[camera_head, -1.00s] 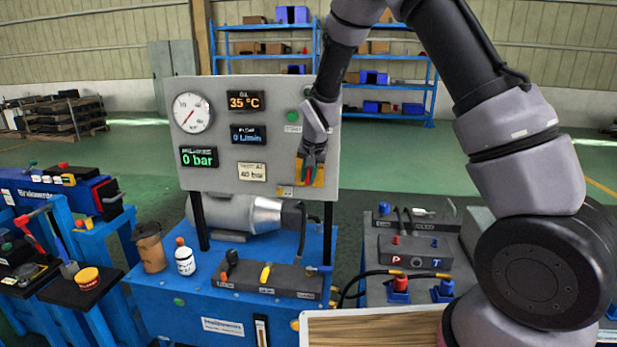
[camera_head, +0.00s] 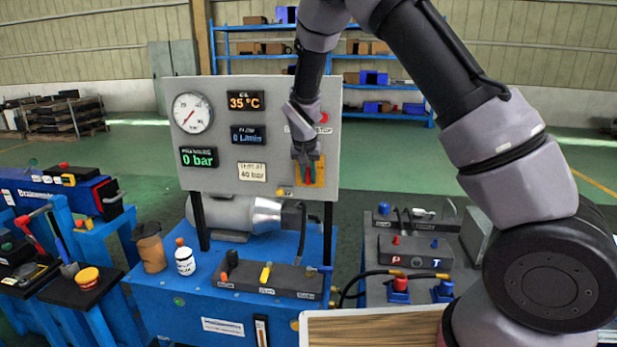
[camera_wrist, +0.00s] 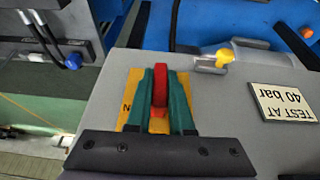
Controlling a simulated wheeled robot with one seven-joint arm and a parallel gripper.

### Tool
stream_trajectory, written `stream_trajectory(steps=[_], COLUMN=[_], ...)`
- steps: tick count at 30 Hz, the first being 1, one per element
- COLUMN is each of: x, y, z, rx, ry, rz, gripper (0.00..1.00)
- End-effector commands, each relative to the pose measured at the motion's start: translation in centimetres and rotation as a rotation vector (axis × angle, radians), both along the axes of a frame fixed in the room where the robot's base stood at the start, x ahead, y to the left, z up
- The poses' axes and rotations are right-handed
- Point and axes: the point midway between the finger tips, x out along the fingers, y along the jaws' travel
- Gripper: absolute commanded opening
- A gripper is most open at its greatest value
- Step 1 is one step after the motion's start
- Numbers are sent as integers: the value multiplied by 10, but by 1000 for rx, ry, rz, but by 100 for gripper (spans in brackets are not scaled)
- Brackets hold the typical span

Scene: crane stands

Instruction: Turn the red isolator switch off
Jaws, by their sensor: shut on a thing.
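The red isolator switch handle (camera_wrist: 158,88) stands up from a yellow plate (camera_wrist: 133,80) on the grey panel in the wrist view. My gripper (camera_wrist: 160,100) has its two green fingers on either side of the red handle and is shut on it. In the head view my gripper (camera_head: 307,170) is at the lower right of the grey panel, in front of the yellow plate (camera_head: 319,172). The gripper hides most of the switch there.
The panel (camera_head: 225,95) carries a gauge (camera_head: 192,113), several displays, and a red button (camera_head: 324,118) at its upper right. A yellow knob (camera_wrist: 224,56) sits near the switch. Below is a blue bench (camera_head: 180,300) with a white bottle (camera_head: 185,261).

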Motion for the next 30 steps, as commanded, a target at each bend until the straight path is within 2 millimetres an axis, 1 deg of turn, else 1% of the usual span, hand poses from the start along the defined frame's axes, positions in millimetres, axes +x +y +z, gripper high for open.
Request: stream_trajectory(steps=[3, 4, 6, 14, 17, 20, 30], x=[-1, -1, -1, -1, -2, -6, -31], y=[0, 0, 0, 0, 1, 2, 8], z=[-2, -2, -2, -1, 2, 13, 74], rx=[-2, -2, -1, -1, 0, 1, 3], ry=[3, 3, 3, 2, 1, 1, 1], rz=[1, 1, 1, 1, 1, 1, 2], gripper=[0, 28, 50, 50, 50, 50, 50])
